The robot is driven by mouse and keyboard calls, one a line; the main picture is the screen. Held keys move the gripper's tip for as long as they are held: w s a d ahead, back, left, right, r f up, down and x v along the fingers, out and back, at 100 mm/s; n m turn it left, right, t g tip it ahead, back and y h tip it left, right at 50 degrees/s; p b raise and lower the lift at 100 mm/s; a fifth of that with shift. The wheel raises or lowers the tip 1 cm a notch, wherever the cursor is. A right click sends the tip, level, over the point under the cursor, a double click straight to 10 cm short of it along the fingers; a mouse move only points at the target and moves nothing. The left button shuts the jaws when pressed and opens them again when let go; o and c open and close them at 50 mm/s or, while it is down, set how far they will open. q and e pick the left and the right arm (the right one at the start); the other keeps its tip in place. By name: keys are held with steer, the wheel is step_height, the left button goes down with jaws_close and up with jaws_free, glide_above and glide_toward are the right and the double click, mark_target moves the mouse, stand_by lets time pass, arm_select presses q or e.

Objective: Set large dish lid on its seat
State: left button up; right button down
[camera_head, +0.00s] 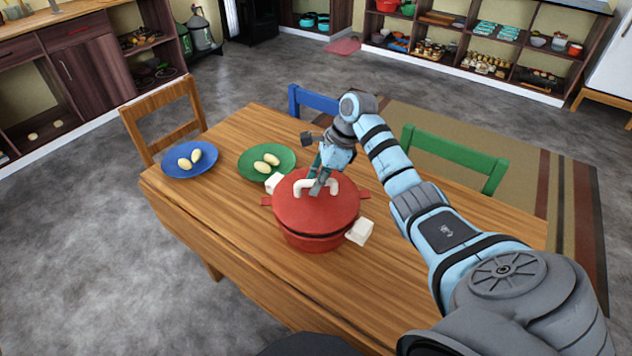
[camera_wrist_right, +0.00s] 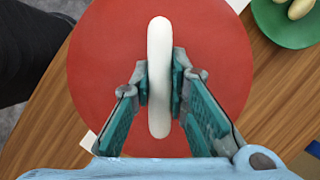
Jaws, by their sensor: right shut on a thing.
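The large dish lid (camera_head: 297,212) is round and red with a white bar handle (camera_head: 331,187). It sits over the red dish (camera_head: 315,240) on the wooden table; a dark line shows between lid and dish at the front, and I cannot tell whether the lid is fully seated. My right gripper (camera_head: 318,184) is above the lid with its fingers shut on the handle. In the right wrist view the fingers (camera_wrist_right: 160,85) press both sides of the white handle (camera_wrist_right: 159,40), with the red lid (camera_wrist_right: 105,50) below. My left gripper is not in view.
White blocks (camera_head: 360,231) stick out beside the dish at two sides. A blue plate (camera_head: 190,170) and a green plate (camera_head: 247,163), each with pale egg-shaped items, lie on the left of the wooden table (camera_head: 240,240). Chairs (camera_head: 455,151) stand around it. The table's front is clear.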

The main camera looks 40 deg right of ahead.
steer(key=shift+f, duration=0.4)
steer(key=shift+f+b, duration=0.4)
steer(key=shift+b, duration=0.1)
steer(key=shift+f, duration=0.2)
steer(key=shift+f+b, duration=0.15)
steer(key=shift+b, duration=0.25)
steer(key=c, duration=1.5)
jaws_free()
